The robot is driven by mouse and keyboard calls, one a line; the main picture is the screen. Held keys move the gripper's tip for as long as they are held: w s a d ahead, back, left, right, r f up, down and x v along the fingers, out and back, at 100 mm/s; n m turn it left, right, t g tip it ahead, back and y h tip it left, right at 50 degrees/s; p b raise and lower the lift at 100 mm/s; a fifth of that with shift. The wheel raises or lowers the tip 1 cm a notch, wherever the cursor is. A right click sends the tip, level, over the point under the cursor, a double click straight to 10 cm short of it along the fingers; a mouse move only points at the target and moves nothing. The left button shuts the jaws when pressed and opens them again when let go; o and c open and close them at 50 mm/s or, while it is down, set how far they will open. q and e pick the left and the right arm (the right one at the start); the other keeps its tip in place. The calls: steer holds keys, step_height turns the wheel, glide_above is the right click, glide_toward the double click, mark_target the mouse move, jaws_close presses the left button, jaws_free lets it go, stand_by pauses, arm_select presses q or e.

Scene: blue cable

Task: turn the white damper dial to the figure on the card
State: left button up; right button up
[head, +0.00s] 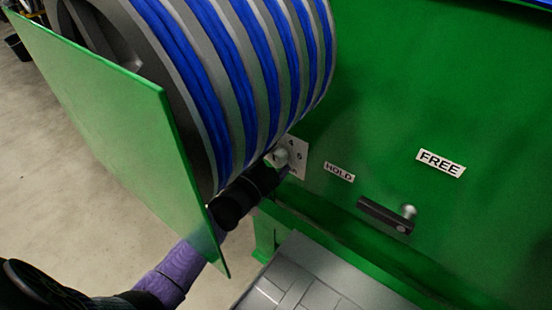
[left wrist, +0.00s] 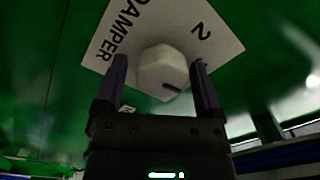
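The white damper dial (head: 281,156) sits on a white figure plate (head: 299,160) on the green wall, just right of the drum's lower edge. In the left wrist view the dial (left wrist: 160,66) is faceted, with a dark mark on its lower right. The plate (left wrist: 208,48) there reads DAMPER and 2. My left gripper (head: 280,172) is at the dial. In the left wrist view its fingers (left wrist: 159,60) stand apart, one on each side of the dial, with a visible gap on the left. No separate card with a figure can be made out. My right gripper is out of view.
A large drum (head: 235,70) wound with blue cable fills the upper left, beside a green panel (head: 110,130). A black lever (head: 384,214) sits right of the dial, between HOLD (head: 339,172) and FREE (head: 441,163) labels. A grey box-like surface (head: 310,285) lies below.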

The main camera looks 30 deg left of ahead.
arm_select(q)
steer(key=shift+o, duration=0.4)
steer(key=s+a+p, duration=0.1)
steer(key=s+p, duration=0.2)
steer(key=s, duration=0.7)
steer(key=shift+a+f, duration=0.1)
steer(key=shift+f, duration=0.05)
